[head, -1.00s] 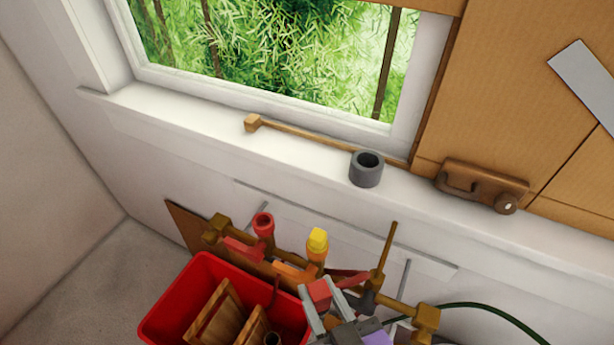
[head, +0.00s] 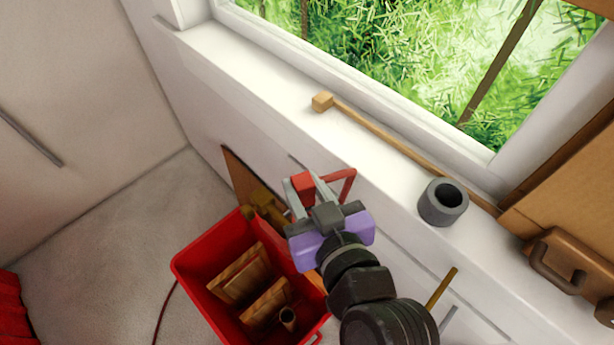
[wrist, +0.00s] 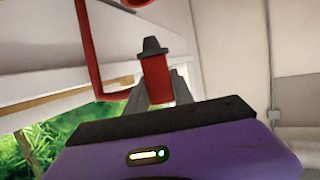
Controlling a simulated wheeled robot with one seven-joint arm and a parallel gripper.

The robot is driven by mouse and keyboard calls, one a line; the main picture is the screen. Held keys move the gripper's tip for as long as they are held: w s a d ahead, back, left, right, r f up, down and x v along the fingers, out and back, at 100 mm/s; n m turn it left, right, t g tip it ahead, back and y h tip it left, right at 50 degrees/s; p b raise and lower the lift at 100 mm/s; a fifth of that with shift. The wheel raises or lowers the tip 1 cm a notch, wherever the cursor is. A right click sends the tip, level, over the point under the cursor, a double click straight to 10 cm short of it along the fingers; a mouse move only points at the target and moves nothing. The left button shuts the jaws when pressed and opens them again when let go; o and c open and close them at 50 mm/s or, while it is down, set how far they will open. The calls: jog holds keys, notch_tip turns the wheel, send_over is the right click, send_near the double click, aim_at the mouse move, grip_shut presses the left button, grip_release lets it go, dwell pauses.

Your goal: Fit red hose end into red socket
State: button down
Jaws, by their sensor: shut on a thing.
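My gripper (head: 303,186) is shut on the red hose end (wrist: 156,80), a red cylinder with a dark grey stepped tip. In the wrist view it stands nearly upright between the grey fingers. The red hose (wrist: 90,45) bends away from its base to the left and also shows in the head view (head: 345,184). A red ring-like part (wrist: 128,4), apparently the red socket, is cut off at the wrist view's top edge. It appears apart from the tip. In the head view my gripper and arm hide the red socket.
A red bin (head: 190,270) with wooden pieces stands on the floor below my gripper. A grey cup-like ring (head: 443,203) and a wooden stick (head: 385,138) lie on the white sill (head: 260,85).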

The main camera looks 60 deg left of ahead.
aim_at(306, 209)
jog(key=shift+f+b, duration=2)
jog(key=shift+f, duration=0.65)
jog(key=shift+d, duration=0.15)
jog(key=shift+f+b, duration=0.55)
jog(key=shift+f, duration=0.05)
jog(key=c, duration=1.4)
grip_release()
jog(key=shift+o, duration=0.2)
jog(key=shift+d, duration=0.1)
jog(key=p+v, duration=0.1)
jog(key=v, duration=0.9)
jog(key=shift+d+r, duration=0.2)
jog(key=shift+d, duration=0.2)
